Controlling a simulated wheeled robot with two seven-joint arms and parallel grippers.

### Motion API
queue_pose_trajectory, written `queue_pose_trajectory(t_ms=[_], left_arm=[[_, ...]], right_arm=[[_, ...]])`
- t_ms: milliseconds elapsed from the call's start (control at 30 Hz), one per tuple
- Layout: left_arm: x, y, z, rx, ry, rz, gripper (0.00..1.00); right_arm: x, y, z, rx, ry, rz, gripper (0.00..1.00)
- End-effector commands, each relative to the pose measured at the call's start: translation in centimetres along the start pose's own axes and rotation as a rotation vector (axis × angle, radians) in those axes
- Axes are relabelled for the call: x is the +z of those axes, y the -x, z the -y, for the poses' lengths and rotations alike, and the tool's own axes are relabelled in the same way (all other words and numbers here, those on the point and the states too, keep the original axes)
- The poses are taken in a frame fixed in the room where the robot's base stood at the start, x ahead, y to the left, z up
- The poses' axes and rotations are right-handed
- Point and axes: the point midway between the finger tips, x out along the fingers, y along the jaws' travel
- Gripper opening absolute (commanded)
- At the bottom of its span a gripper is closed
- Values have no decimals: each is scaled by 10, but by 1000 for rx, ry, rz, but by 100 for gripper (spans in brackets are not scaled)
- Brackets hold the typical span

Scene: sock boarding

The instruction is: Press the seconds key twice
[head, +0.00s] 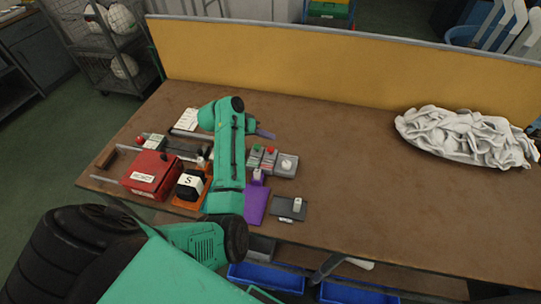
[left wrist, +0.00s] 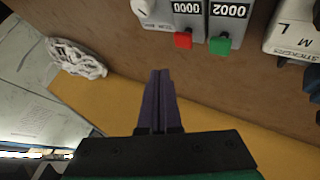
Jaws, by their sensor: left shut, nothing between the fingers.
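Two grey counter units stand at mid-table, one with a green key (head: 256,149) and one with a red key (head: 270,150). In the left wrist view the red key (left wrist: 183,40) is beside digits that look like 0000, and the green key (left wrist: 220,45) beside digits that look like 0002. I see no wording that marks either as the seconds key. My left gripper (head: 265,134) has purple fingers, shut and empty, just behind the keys in the head view. In the wrist view the fingers (left wrist: 160,75) are apart from both keys. My right gripper is not in view.
A grey unit with a white knob (head: 287,163) stands right of the red key. A red box (head: 153,175), a black block marked S (head: 190,185) and a purple board (head: 256,207) lie nearby. White cloth (head: 465,137) lies far right; the table between is clear.

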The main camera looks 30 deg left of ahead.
Motion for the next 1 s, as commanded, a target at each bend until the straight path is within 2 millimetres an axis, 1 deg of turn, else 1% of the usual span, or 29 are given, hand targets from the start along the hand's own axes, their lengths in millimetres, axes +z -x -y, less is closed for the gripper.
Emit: queue_pose_trajectory(t_ms=[33,67,233,1000], left_arm=[[7,-10,7,1,0,-1,0],[8,-11,8,0,0,0,0],[16,-22,16,0,0,1,0],[16,-23,16,0,0,0,0]], right_arm=[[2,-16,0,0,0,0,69],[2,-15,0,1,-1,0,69],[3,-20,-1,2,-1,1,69],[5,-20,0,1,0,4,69]])
